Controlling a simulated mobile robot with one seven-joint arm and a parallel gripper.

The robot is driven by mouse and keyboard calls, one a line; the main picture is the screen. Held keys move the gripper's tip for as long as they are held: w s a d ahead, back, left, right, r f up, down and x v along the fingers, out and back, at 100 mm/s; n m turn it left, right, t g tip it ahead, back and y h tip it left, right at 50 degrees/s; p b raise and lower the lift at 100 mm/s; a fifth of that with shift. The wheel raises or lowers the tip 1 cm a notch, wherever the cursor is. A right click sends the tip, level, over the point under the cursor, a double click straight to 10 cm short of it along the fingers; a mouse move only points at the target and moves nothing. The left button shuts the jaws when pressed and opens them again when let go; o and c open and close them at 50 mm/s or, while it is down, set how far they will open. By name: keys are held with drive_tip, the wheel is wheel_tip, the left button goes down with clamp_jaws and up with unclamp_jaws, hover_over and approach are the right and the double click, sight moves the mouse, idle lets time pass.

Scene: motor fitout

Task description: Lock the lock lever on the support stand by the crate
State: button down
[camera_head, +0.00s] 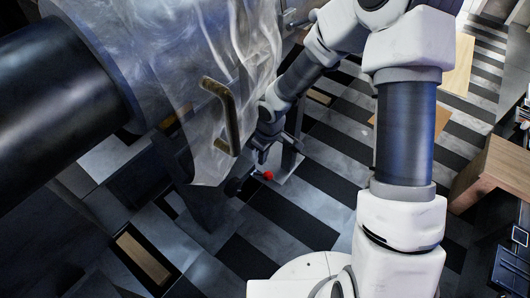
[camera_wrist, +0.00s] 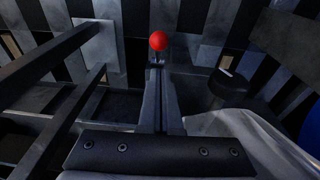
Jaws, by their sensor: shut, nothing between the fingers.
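The lock lever's red ball knob (camera_head: 268,175) shows in the head view, low beside a dark stand (camera_head: 205,200). In the wrist view the red knob (camera_wrist: 158,41) is just beyond my fingertips. My gripper (camera_head: 263,156) points down above the knob in the head view. Its fingers (camera_wrist: 157,66) are together and empty in the wrist view. Whether the fingertips touch the lever is unclear. Most of the lever's arm is hidden behind the fingers. I cannot tell from its pose whether the lever is locked.
A large cylinder under clear plastic wrap (camera_head: 165,60) with a brass-coloured handle (camera_head: 225,112) hangs close to my arm. A dark round knob (camera_wrist: 231,86) is right of my fingers. Dark bars (camera_wrist: 50,75) lie left. Open striped floor (camera_head: 300,205) is right of the stand.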

sight(266, 173)
drive_tip(key=f+b, duration=0.1)
drive_tip(key=f, duration=0.1)
drive_tip(key=d+f, duration=0.1)
drive_tip(key=f, duration=0.1)
drive_tip(key=shift+s+f+b, duration=0.2)
drive_tip(key=shift+f+b, duration=0.15)
drive_tip(key=shift+b, duration=0.05)
